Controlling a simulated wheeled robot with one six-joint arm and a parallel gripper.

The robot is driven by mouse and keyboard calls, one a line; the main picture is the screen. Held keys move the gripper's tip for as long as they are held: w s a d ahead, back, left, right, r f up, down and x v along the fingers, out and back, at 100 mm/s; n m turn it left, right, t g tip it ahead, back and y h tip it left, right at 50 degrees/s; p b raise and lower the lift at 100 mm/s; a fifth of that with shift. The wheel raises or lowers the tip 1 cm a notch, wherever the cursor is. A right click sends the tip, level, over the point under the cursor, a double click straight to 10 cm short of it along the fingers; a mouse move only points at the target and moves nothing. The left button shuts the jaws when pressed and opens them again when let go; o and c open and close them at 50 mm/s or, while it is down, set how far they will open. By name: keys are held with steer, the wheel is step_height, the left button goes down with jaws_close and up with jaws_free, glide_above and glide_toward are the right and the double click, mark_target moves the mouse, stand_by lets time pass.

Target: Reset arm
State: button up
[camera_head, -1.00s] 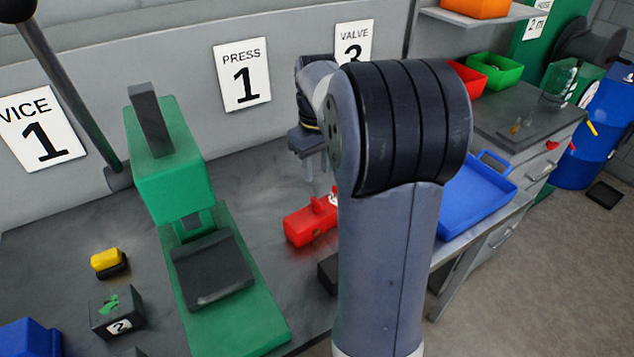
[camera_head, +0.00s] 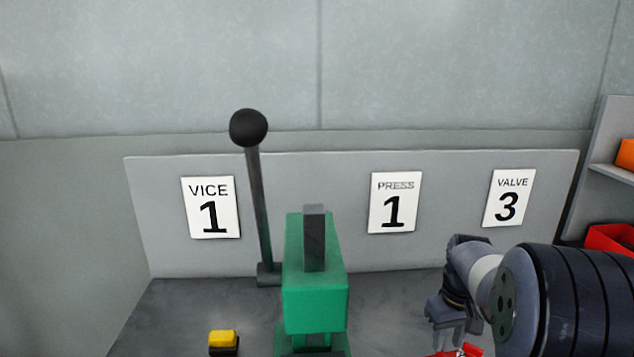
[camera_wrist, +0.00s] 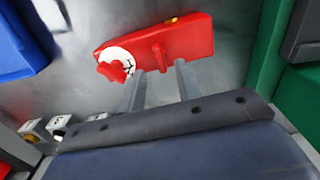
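My gripper (camera_head: 455,335) shows at the lower right of the head view, pointing down over the bench. In the wrist view its two fingers (camera_wrist: 159,78) stand apart with nothing held between them. A red block-shaped valve (camera_wrist: 185,42) with a white dial and a red knob lies just beyond the fingertips. Its small upright tab appears between the fingers in the picture; I cannot tell whether they touch it. In the head view only a sliver of the red valve (camera_head: 466,351) shows at the bottom edge.
A yellow-and-black object (camera_head: 223,339) lies at the left. The back panel (camera_head: 300,180) carries VICE, PRESS and VALVE signs. A blue tray (camera_wrist: 22,40) shows in the wrist view.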

mark_target(444, 354)
step_height(444, 354, down, 4)
steer(key=shift+r, duration=0.1)
stand_by(0.6)
step_height(444, 354, up, 11)
step_height(444, 354, down, 11)
steer(key=shift+r, duration=0.1)
steer(key=shift+m, duration=0.3)
steer(key=m, duration=0.5)
steer(key=shift+m, duration=0.3)
steer(key=m, duration=0.6)
steer(key=shift+m+p, duration=0.35)
steer(key=shift+m, duration=0.05)
